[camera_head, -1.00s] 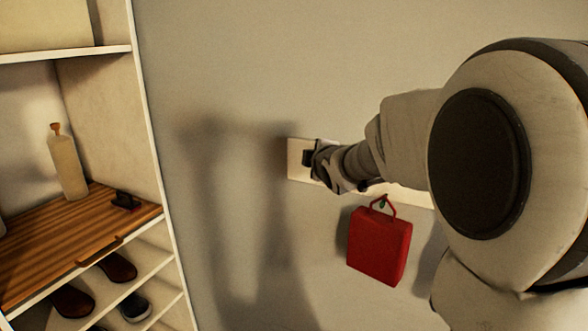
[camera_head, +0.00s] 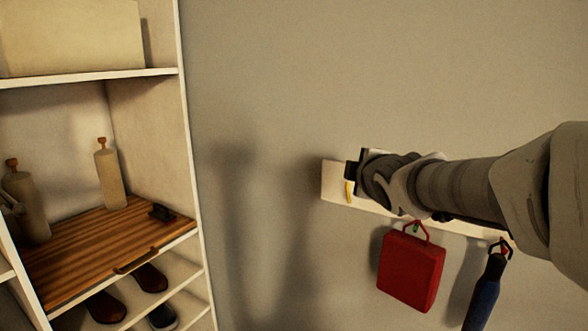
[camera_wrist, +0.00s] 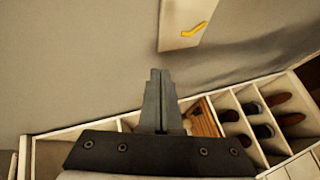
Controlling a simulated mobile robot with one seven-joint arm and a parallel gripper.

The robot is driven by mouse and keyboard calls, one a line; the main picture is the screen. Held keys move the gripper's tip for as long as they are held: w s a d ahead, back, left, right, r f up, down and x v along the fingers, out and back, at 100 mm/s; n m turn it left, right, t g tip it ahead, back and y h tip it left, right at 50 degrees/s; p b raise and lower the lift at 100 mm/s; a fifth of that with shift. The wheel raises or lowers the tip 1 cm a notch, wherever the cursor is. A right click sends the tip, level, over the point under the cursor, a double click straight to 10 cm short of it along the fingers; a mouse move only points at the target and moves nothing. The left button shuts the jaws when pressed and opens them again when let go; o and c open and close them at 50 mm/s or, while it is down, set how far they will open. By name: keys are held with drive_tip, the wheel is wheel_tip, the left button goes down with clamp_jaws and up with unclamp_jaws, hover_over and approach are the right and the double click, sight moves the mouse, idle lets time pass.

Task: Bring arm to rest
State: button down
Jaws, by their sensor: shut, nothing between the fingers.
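My gripper (camera_head: 357,166) is at the end of my arm, which reaches in from the right in the head view. It is in front of the left end of a white hook rail (camera_head: 332,183) on the wall. In the wrist view my gripper (camera_wrist: 160,100) has its two fingers together with nothing between them. The rail (camera_wrist: 180,38) shows above the fingertips there, with a yellow hook (camera_wrist: 194,30) on it. I cannot tell the exact gap between my gripper and the rail.
A red bag (camera_head: 411,270) and a dark blue item (camera_head: 484,295) hang from the rail below my arm. A white shelf unit (camera_head: 190,150) stands left, with bottles (camera_head: 110,175), a wooden board (camera_head: 90,255) and shoes (camera_head: 150,278). Bare wall lies between shelf and rail.

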drive_tip(key=s+a+f+m+g, duration=0.1)
drive_tip(key=s+f+m+g, duration=0.2)
drive_tip(key=s, duration=0.6)
drive_tip(key=s+a+f+m+g, duration=0.1)
drive_tip(key=s+f+m+g, duration=0.2)
drive_tip(key=s+f+m, duration=0.3)
drive_tip(key=s+a+f+m+g, duration=0.1)
drive_tip(key=s+f+m+g, duration=0.2)
drive_tip(key=s, duration=1.1)
drive_tip(key=f+m, duration=0.2)
drive_tip(key=m, duration=0.1)
drive_tip(key=shift+a+m, duration=0.15)
drive_tip(key=shift+m, duration=0.25)
drive_tip(key=shift+w, duration=0.1)
